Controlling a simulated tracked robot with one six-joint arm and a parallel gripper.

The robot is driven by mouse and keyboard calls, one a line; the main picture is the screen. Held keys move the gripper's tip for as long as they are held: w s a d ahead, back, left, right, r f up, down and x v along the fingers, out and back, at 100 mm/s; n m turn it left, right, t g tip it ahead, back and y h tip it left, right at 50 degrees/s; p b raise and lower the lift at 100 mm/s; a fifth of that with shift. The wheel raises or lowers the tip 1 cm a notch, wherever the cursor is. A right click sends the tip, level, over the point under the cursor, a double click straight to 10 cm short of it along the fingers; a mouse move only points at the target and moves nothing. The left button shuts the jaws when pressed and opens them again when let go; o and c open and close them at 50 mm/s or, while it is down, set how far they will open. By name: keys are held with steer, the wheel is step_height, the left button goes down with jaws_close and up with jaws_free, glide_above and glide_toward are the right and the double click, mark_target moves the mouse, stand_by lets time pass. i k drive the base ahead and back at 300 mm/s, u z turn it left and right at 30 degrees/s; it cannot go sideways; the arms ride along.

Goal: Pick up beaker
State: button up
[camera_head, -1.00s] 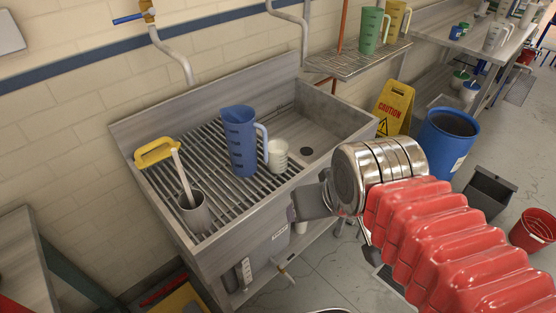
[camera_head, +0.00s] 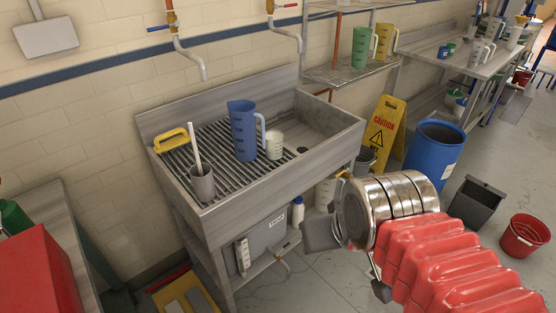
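A small whitish beaker (camera_head: 275,146) with marks on its side stands upright on the slatted rack of the steel sink (camera_head: 270,190). A taller blue measuring jug (camera_head: 244,132) stands close to its left, its handle side toward the beaker. A grey cup (camera_head: 202,184) with a handled tool in it stands further left on the rack. My gripper (camera_head: 343,265) is in front of the sink's right front side, below its rim and apart from the beaker. Its two grey fingers are spread apart, with nothing seen between them.
A yellow brush handle (camera_head: 170,140) lies at the rack's left. A caution sign (camera_head: 384,128), a blue barrel (camera_head: 434,150) and a grey bin (camera_head: 474,203) stand right of the sink. A wire shelf (camera_head: 350,72) with jugs is behind. Pipes hang over the sink's back.

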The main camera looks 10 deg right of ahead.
mark_target(273, 149)
steer(key=k, duration=0.95)
steer(key=u, duration=0.65)
steer(key=i, duration=1.65)
steer(key=u, duration=0.2)
